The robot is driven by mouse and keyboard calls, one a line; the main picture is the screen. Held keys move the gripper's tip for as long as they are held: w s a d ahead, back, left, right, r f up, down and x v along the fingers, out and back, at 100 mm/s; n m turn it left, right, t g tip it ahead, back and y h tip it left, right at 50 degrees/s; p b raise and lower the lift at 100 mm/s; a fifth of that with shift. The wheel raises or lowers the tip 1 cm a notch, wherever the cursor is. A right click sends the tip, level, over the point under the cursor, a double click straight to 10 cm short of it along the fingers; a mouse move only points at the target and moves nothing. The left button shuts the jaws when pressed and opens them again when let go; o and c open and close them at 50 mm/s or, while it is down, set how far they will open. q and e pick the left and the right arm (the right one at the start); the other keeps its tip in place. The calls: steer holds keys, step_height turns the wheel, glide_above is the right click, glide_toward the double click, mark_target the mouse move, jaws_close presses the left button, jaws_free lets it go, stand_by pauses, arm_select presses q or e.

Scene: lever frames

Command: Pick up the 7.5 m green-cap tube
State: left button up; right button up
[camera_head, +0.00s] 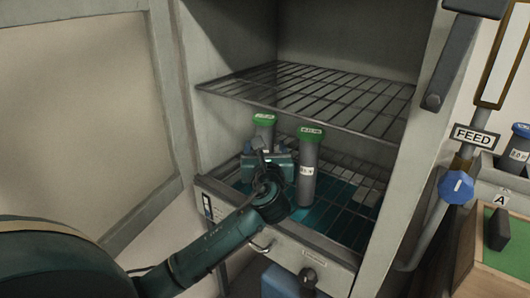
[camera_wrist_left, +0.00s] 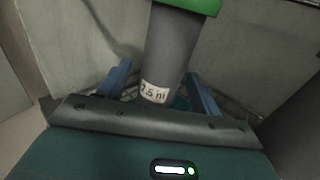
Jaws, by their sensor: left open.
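Two grey tubes with green caps stand upright inside the open cabinet, on its lower rack. The left green-cap tube (camera_head: 264,121) is mostly hidden behind my left gripper (camera_head: 263,150); its cap and upper body show. In the left wrist view a grey tube (camera_wrist_left: 168,55) with a green cap carries a white label reading about "7.5 m"; it appears to be this left tube. My left gripper (camera_wrist_left: 161,92) is open, its blue fingers on either side of that tube with gaps visible. The other green-cap tube (camera_head: 309,160) stands just right of the gripper; its label is too small to read.
A wire shelf (camera_head: 310,92) hangs above the tubes. The cabinet door (camera_head: 165,100) stands open at the left. A FEED sign (camera_head: 474,137), a blue knob (camera_head: 456,186) and a blue-cap tube (camera_head: 517,150) are at the right, outside the cabinet.

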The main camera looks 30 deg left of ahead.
arm_select(q)
steer(key=shift+w+a, duration=0.3)
steer(key=shift+w, duration=0.05)
steer(key=c, duration=1.2)
steer(key=shift+c, duration=0.4)
steer(key=shift+r, duration=0.15)
